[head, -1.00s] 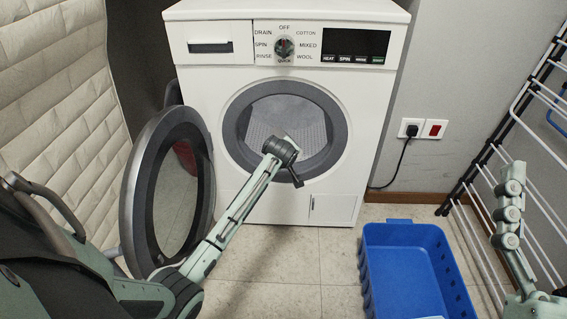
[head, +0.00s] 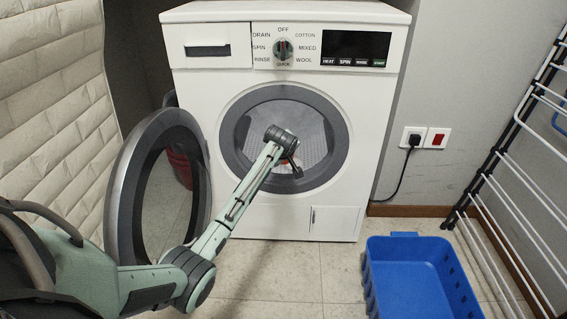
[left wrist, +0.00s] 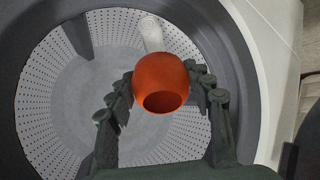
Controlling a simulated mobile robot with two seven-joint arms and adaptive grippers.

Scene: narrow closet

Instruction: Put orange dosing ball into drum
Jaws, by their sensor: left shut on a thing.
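The orange dosing ball (left wrist: 160,80) shows in the left wrist view as a round orange cup with a dark opening. My left gripper (left wrist: 160,92) is shut on it, with one finger on each side. Behind the ball is the drum (left wrist: 50,95), with perforated grey walls. In the head view my left arm reaches to the drum opening (head: 262,118) of the white washing machine (head: 190,200). There the wrist hides most of the gripper, and only a bit of orange shows. How deep the ball is cannot be told. My right gripper is out of view.
The round door (head: 128,205) stands open on the left, close to my left arm. A blue basket (head: 403,246) is on the floor at right. A drying rack (head: 500,152) leans along the right wall. Some floor between machine and basket is clear.

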